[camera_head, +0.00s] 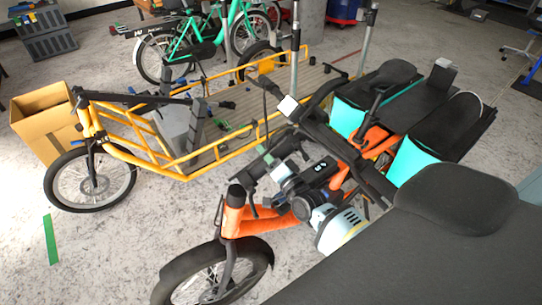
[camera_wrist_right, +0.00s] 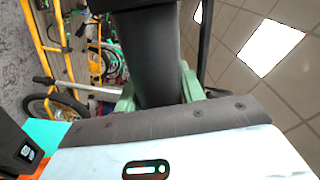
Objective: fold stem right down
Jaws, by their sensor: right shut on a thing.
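The orange cargo bike (camera_head: 233,219) stands at front centre with its front wheel low in the picture. Its black stem (camera_wrist_right: 148,60) runs between the pale green fingers of my right gripper (camera_wrist_right: 157,95) in the right wrist view. In the head view my right gripper (camera_head: 270,158) is at the stem, above and to the right of the orange head tube. It is shut on the stem. The black handlebar (camera_head: 318,128) lies slanted behind the gripper, and the stem's lower joint is partly hidden by my arm. My left gripper is not in view.
A yellow cargo bike (camera_head: 160,157) with a long bed stands just behind. A cardboard box (camera_head: 42,125) is at the left. Black seats (camera_head: 455,125) and teal panels (camera_head: 415,160) are on the right.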

